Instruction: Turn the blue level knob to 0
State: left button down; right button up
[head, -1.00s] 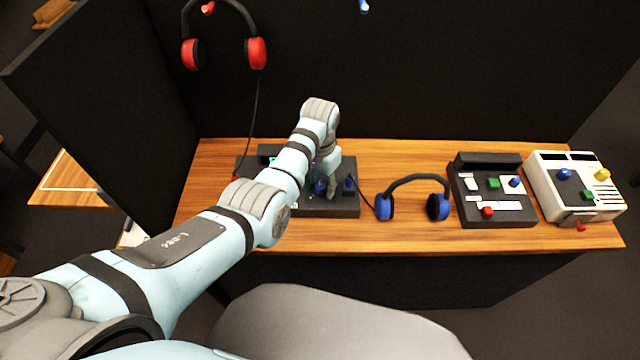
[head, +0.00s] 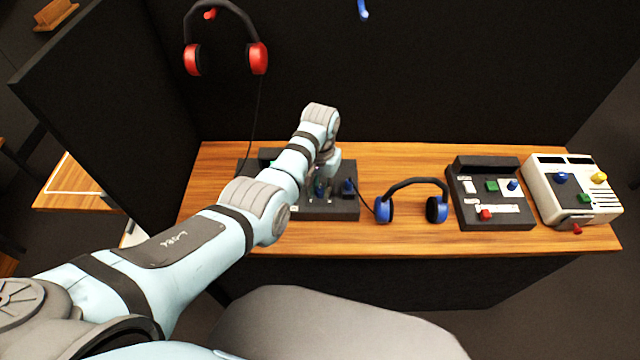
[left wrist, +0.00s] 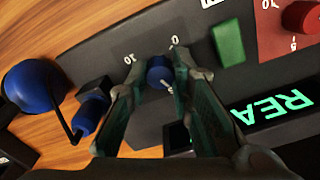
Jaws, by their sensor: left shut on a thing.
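The blue level knob (left wrist: 158,72) sits on the dark panel (left wrist: 262,82), with the marks 0, 5 and 10 printed around it. My left gripper (left wrist: 159,67) has a finger on each side of the knob and is shut on it. I cannot tell which mark the knob points to. In the head view my left gripper (head: 321,186) is over the dark panel (head: 345,209) at the left of the table, and my arm hides much of the panel. My right gripper is not in view.
Beside the knob are a blue plug (left wrist: 88,117), a green button (left wrist: 227,43), a red knob (left wrist: 302,17) and a lit display (left wrist: 272,112). Blue headphones (head: 437,208), another dark panel (head: 497,217) and a white panel (head: 548,195) stand to the right. Red headphones (head: 257,58) hang behind.

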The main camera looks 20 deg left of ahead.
pick_arm(q)
jog(key=n+p, duration=0.1)
jog(key=n, duration=0.3)
jog(key=shift+r, duration=0.15)
jog(key=n+p, duration=0.1)
jog(key=n, duration=1)
jog(key=shift+w, duration=0.1)
jog(key=n, duration=0.6)
jog(key=shift+n, duration=0.4)
jog(key=c, duration=1.4)
grip_release()
